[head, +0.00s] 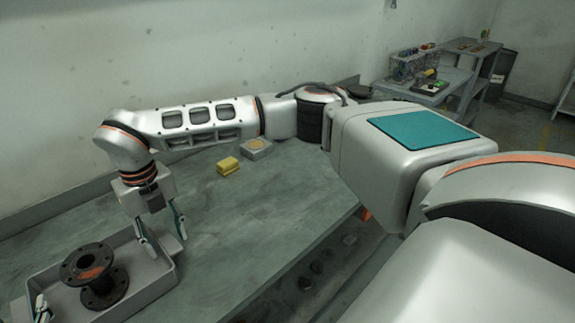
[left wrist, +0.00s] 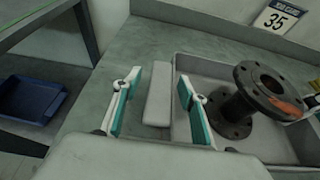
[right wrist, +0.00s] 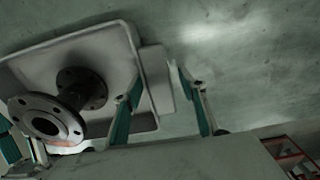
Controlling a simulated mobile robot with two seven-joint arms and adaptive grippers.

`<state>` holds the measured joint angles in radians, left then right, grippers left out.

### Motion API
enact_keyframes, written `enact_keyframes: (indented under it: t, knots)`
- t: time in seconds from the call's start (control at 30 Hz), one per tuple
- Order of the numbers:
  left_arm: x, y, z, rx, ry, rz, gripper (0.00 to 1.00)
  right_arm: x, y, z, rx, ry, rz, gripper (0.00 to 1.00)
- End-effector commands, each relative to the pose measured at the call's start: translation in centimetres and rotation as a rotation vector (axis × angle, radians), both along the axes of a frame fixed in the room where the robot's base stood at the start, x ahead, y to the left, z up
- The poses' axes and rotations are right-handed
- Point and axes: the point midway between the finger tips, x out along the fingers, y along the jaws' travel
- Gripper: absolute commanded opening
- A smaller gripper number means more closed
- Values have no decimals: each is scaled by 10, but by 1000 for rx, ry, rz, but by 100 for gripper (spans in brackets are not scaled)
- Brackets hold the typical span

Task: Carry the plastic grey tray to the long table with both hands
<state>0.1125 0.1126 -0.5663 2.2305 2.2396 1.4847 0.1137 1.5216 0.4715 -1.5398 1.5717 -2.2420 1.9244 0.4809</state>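The plastic grey tray (head: 151,268) stands on a grey-green table (head: 240,225) at the lower left of the head view. A dark flanged pipe piece (head: 94,275) stands in it. My right gripper (head: 163,240) is open at the tray's right end; in the right wrist view its fingers (right wrist: 160,78) are either side of the tray's end handle (right wrist: 157,80). My left gripper (head: 40,308) is partly cut off by the frame at the tray's left end. In the left wrist view its fingers (left wrist: 158,80) are open around the other handle (left wrist: 158,95), with gaps showing.
A yellow block (head: 228,165) and a small grey box (head: 257,149) lie on the table beyond the tray. A loaded cart (head: 425,88) stands at the back right. A blue bin (left wrist: 32,98) is low at the left. I cannot tell which is the long table.

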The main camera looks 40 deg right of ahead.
Motion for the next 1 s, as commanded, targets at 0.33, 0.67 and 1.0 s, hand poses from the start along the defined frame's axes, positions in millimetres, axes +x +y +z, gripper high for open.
enact_keyframes:
  t: [0.33, 0.67, 1.0]
  knots:
    - [-20, -2, 7, -4, 2, -4, 42, 0, 2, 0, 2, -1, 3, 42]
    - [-63, -1, 26, -3, 0, -1, 42, 0, 2, 0, 3, -1, 4, 42]
    - [-70, -1, 30, 0, 0, -1, 42, 1, 2, 31, 4, -6, 4, 42]
